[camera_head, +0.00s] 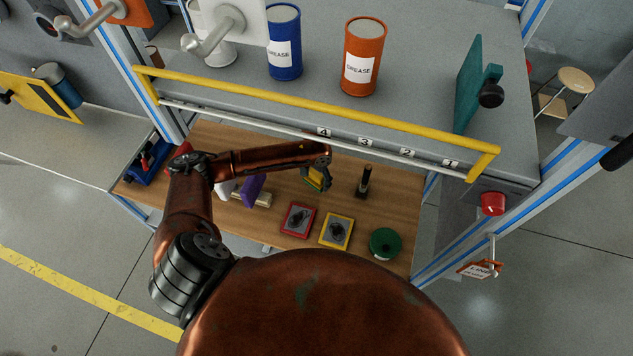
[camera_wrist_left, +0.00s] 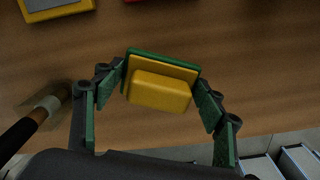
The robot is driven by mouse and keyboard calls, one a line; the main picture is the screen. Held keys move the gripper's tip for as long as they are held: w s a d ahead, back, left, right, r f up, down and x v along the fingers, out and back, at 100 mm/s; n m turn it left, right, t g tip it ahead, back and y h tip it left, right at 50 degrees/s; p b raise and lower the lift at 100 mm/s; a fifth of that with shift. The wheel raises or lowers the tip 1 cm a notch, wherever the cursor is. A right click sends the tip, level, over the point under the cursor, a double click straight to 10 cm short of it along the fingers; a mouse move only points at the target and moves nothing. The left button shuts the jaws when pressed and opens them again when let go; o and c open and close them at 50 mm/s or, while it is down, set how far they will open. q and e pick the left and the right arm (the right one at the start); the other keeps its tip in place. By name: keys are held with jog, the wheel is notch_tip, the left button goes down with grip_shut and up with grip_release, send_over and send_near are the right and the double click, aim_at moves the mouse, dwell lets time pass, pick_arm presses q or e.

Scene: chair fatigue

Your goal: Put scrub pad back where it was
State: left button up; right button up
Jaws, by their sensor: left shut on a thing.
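The scrub pad (camera_head: 315,180) is a yellow block with a green layer. My left gripper (camera_head: 321,177) is shut on it, over the right middle of the wooden bench top. In the left wrist view the pad (camera_wrist_left: 159,91) sits between the two green-padded fingers (camera_wrist_left: 162,88). Wood shows around it, and the bench edge shows just below it in that picture. I cannot tell whether the pad touches the wood. My right gripper is not in view.
On the wooden bench top (camera_head: 340,160) are a red-framed box (camera_head: 297,219), a yellow-framed box (camera_head: 336,231), a green round thing (camera_head: 384,243) and an upright dark-handled tool (camera_head: 364,182). A purple item (camera_head: 252,188) lies left of the gripper. A yellow rail (camera_head: 320,115) runs behind.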

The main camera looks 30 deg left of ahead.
aim_at(316, 182)
pick_arm(q)
jog(key=shift+w+f, duration=0.35)
jog(key=shift+f, duration=1.55)
jog(key=shift+s, duration=0.1)
jog(key=o, duration=1.1)
jog(key=shift+f, duration=0.15)
notch_tip(316, 182, up, 12)
jog(key=shift+r, duration=0.15)
